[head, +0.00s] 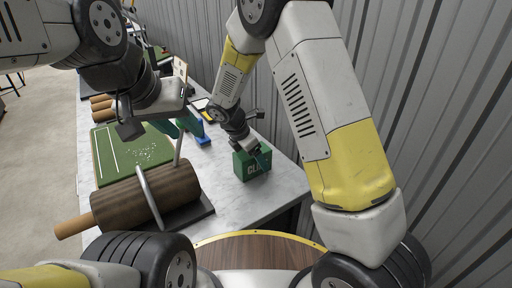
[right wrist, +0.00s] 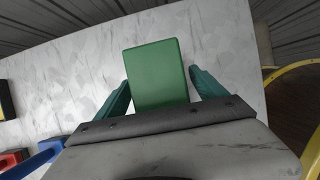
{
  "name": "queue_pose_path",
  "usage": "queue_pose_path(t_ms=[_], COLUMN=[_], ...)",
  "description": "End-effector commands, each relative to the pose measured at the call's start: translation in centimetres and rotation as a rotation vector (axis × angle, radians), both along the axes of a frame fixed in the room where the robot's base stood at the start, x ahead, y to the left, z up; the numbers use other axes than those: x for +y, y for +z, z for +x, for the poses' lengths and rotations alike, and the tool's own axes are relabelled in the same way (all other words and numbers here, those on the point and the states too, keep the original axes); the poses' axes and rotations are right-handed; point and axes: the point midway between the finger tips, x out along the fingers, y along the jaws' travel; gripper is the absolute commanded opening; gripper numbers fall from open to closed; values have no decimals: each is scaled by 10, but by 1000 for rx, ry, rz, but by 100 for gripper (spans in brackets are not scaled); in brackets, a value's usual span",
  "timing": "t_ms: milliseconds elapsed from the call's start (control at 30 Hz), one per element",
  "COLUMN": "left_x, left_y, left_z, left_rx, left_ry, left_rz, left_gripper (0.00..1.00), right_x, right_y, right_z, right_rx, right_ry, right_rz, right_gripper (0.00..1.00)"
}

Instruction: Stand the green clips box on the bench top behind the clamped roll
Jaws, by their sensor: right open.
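The green clips box (head: 252,164), lettered on its front, stands upright on the pale bench top, to the right of the clamped roll. My right gripper (head: 254,151) is above it. In the right wrist view, the box's plain green top (right wrist: 158,75) lies between the open teal fingers (right wrist: 160,95), with a small gap showing on the right side. The brown clamped roll (head: 150,200) lies on a dark board with a metal bar across it. My left gripper (head: 178,124) hangs above the bench beyond the roll, fingers apart, with nothing seen between them.
Green turf (head: 128,150) lies flat beyond the roll. A blue item (head: 202,139) stands near the bench middle. More brown rolls (head: 101,103) lie at the far left. A corrugated grey wall (head: 400,70) runs along the right side. Bare bench (head: 222,200) shows between roll and box.

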Motion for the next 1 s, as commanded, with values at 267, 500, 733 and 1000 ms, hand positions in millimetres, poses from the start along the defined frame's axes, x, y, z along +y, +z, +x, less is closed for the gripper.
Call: queue_pose_path(t_ms=[267,500,733,1000], left_x=[0,0,0,0], left_y=[0,0,0,0], left_z=[0,0,0,0], left_rx=[0,0,0,0], left_ry=[0,0,0,0], left_rz=[0,0,0,0], left_gripper=[36,36,36,36], right_x=[21,34,21,-54], right_y=[56,90,115,186], right_z=[-13,-22,-29,-76], right_rx=[-4,-1,-25,-148], right_ry=[1,2,-93,-652], right_rz=[4,1,56,373], right_gripper=[81,81,81,81])
